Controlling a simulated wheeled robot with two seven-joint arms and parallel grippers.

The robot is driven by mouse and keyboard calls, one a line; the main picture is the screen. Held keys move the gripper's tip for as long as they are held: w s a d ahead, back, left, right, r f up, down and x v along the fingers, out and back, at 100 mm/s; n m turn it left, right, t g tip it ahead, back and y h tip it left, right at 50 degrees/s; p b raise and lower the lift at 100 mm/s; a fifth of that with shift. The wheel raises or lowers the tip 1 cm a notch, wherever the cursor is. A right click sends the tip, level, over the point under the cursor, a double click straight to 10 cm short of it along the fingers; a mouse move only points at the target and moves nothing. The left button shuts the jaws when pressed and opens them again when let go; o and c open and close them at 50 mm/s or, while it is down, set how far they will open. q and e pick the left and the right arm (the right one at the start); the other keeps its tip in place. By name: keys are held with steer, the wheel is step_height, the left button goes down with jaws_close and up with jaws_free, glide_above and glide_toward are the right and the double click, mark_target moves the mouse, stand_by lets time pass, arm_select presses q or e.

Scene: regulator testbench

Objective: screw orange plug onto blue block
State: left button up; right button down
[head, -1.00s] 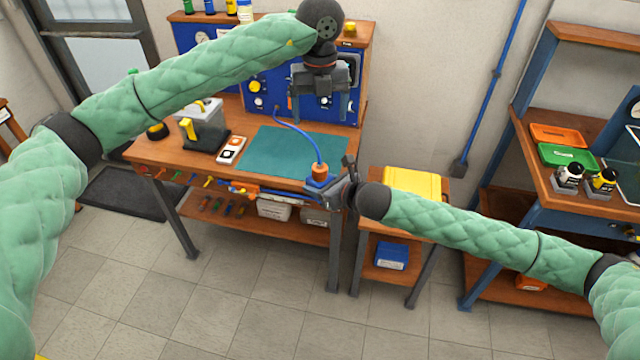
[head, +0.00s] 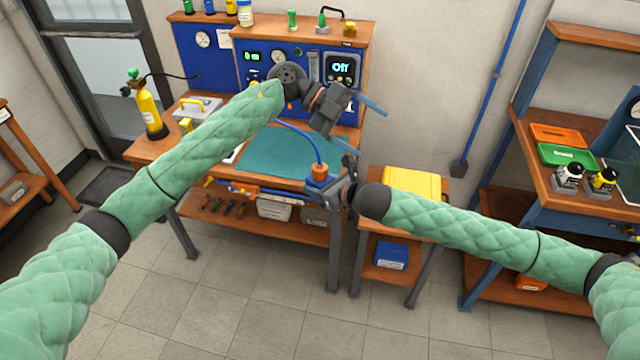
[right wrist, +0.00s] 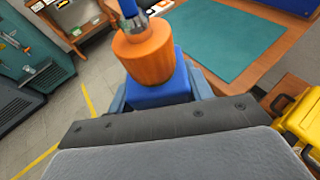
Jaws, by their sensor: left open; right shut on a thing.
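The orange plug (head: 320,171) sits upright on top of the blue block (head: 316,183) near the bench's front right corner. In the right wrist view, the orange plug (right wrist: 146,52) stands on the blue block (right wrist: 160,92); whether it is threaded in cannot be told. A metal fitting and blue hose rise from the plug's top. My right gripper (head: 322,190) is shut on the blue block. My left gripper (head: 371,133) is open and empty, tilted, above and to the right of the plug, with its fingers apart.
The blue hose (head: 296,129) runs from the plug up towards the panel. A teal mat (head: 270,150) lies clear on the bench. A yellow case (head: 412,183) stands right of the block. A yellow gas bottle (head: 148,115) stands at the left.

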arm_select(q)
steer(key=w+a+f+n+t+h, duration=0.9)
steer(key=w+a+f+n+t, duration=0.3)
steer(key=n+t, duration=0.5)
steer(key=s+a+f+n+t+y, duration=0.1)
steer(key=a+f+n+t+y, duration=0.35)
steer(key=f, duration=1.05)
steer(key=s+a+f+n+t+y, duration=0.1)
steer(key=a+f+n+y, duration=0.65)
steer(key=f, duration=0.75)
steer(key=s+a+f+n+g+y, duration=0.2)
steer(key=s+a+f+g+y, duration=0.15)
steer(key=s+f, duration=0.8)
steer(key=s+a+f+n+g+y, duration=0.1)
steer(key=s+a+f+g+y, duration=0.2)
steer(key=s+f, duration=0.8)
steer(key=s+a+f+g, duration=0.1)
steer(key=s+f+g, duration=0.1)
steer(key=s+f, duration=0.4)
steer(key=s+a+f+g+y, duration=0.1)
steer(key=s+f+g, duration=0.2)
steer(key=s, duration=0.9)
steer(key=s+a+f+g+y, duration=0.1)
steer(key=s+f+g, duration=0.1)
steer(key=s+f, duration=0.7)
steer(key=shift+s+a+n+g, duration=0.2)
steer(key=shift+n+g, duration=0.1)
steer(key=shift+g, duration=0.1)
